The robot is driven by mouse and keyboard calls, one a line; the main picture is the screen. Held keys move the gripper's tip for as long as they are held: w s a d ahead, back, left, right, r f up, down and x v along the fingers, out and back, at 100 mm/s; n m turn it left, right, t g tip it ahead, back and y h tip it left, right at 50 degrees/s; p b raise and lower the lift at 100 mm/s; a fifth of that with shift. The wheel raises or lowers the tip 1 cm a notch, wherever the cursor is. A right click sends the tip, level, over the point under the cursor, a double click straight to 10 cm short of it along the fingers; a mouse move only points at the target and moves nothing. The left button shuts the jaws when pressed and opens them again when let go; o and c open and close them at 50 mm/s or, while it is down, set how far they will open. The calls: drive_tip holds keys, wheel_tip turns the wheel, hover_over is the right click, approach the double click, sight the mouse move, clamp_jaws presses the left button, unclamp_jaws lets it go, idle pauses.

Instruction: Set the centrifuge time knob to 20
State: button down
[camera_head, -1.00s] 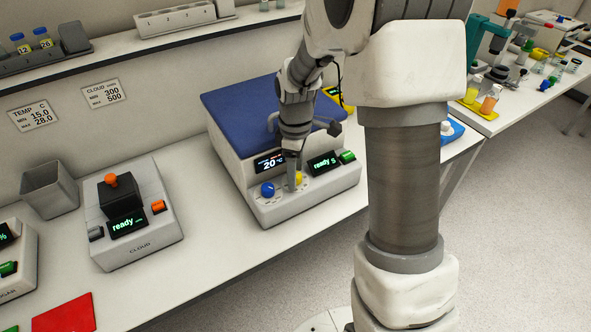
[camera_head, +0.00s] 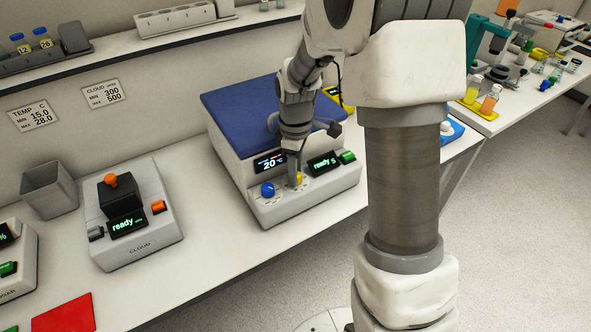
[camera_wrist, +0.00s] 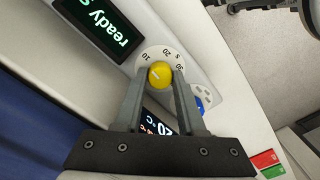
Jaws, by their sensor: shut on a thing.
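The centrifuge (camera_head: 240,110) is a white box with a blue lid. Its yellow time knob (camera_wrist: 160,75) sits on a round white dial marked 10, 20 and 30. A pale mark shows on the knob, but the exact value it points to is hard to tell. My gripper (camera_head: 295,184) reaches down to the front panel, shut on the yellow knob with one finger on each side. The time display (camera_head: 325,163) reads "ready 5". In the head view my gripper partly hides the knob.
A blue knob (camera_head: 268,190) is just left of my gripper, below the temperature display (camera_head: 270,163) showing 20 °C. A green button (camera_head: 347,157) is right of the time display. The cloud device (camera_head: 135,215) stands farther left.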

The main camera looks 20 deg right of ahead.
drive_tip(key=m, duration=0.6)
drive_tip(key=shift+b, duration=0.35)
drive_tip(key=shift+m, duration=2.7)
drive_tip(key=c, duration=0.5)
unclamp_jaws()
wheel_tip(320, 180, up, 18)
drive_tip(key=shift+f+p, duration=0.25)
drive_tip(key=shift+p, duration=0.15)
